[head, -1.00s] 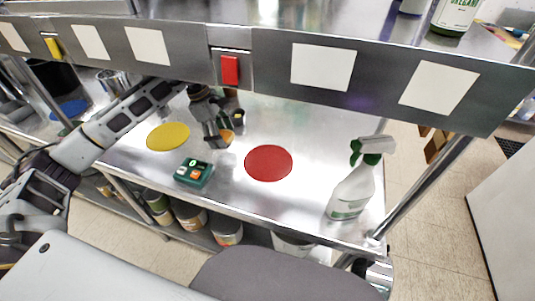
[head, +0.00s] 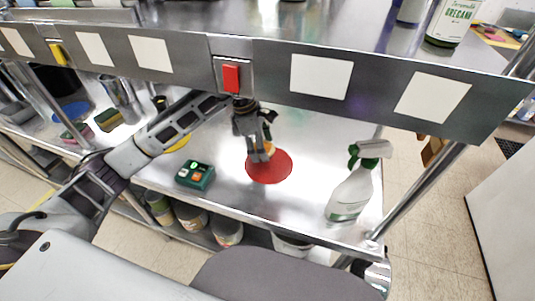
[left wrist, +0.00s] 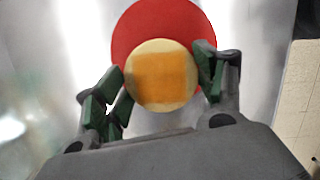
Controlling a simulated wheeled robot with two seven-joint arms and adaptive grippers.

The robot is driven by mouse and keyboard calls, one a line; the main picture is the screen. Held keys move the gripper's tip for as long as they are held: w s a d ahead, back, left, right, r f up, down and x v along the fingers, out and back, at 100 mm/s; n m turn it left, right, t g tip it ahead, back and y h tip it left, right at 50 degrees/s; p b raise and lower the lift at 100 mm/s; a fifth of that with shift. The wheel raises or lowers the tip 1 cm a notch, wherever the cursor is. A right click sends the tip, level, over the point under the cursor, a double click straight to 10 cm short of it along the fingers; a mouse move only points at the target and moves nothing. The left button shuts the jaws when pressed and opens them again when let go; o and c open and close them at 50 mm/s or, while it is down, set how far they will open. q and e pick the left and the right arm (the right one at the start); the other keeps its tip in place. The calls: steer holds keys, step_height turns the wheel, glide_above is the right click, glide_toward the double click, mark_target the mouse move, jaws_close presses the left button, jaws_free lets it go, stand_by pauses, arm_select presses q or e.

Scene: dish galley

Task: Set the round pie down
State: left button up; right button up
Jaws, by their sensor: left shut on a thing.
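The round pie (left wrist: 160,76) has a pale rim and an orange middle. In the left wrist view it sits between the green-padded fingers of my left gripper (left wrist: 158,82), which is shut on it. In the head view my left gripper (head: 261,155) reaches down over the upper left part of the red disc (head: 273,170), and only a bit of the pie (head: 269,148) shows behind the fingers. The red disc (left wrist: 135,25) lies behind the pie in the wrist view. I cannot tell whether the pie touches it. My right gripper is not in view.
A teal box with buttons (head: 195,174) stands left of the red disc. A spray bottle (head: 352,187) stands to the right. A yellow disc (head: 178,145) is partly behind my arm. A metal shelf edge with a red switch (head: 231,78) hangs above the work surface.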

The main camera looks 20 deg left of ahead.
arm_select(q)
steer(key=shift+d, duration=1.05)
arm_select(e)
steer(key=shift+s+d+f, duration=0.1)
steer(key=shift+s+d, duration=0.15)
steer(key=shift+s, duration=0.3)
arm_select(q)
steer(key=shift+f, duration=0.1)
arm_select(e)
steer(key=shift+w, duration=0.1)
arm_select(q)
steer(key=shift+f, duration=1.65)
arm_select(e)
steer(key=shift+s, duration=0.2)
arm_select(q)
steer(key=shift+f, duration=0.1)
steer(key=o, duration=1.1)
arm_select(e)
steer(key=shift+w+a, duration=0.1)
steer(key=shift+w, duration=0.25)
